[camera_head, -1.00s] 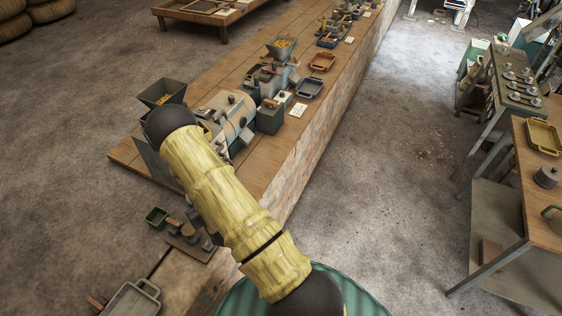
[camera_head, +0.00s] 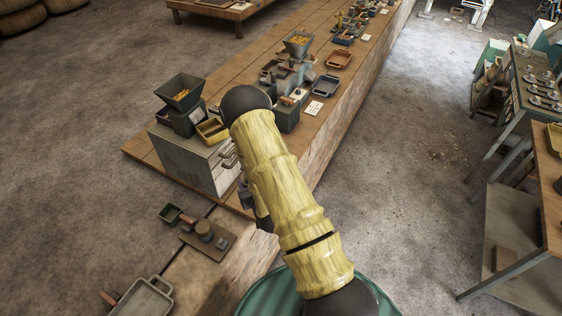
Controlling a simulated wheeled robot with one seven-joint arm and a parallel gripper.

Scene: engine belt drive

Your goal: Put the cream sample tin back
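A small open yellowish tin (camera_head: 211,131) sits at the near end of the long bench, beside a dark hopper mill. It may be the cream sample tin, but I cannot tell for sure. My yellow arm reaches across the middle of the view, and its black elbow is just right of that tin in the picture.
The hopper mill (camera_head: 181,98) stands on a grey cabinet (camera_head: 198,163). Further along the long bench (camera_head: 330,135) are another hopper (camera_head: 298,42), a red-brown tray (camera_head: 339,60) and a dark blue tray (camera_head: 325,86). A wooden table (camera_head: 550,185) stands at right. The floor between is clear.

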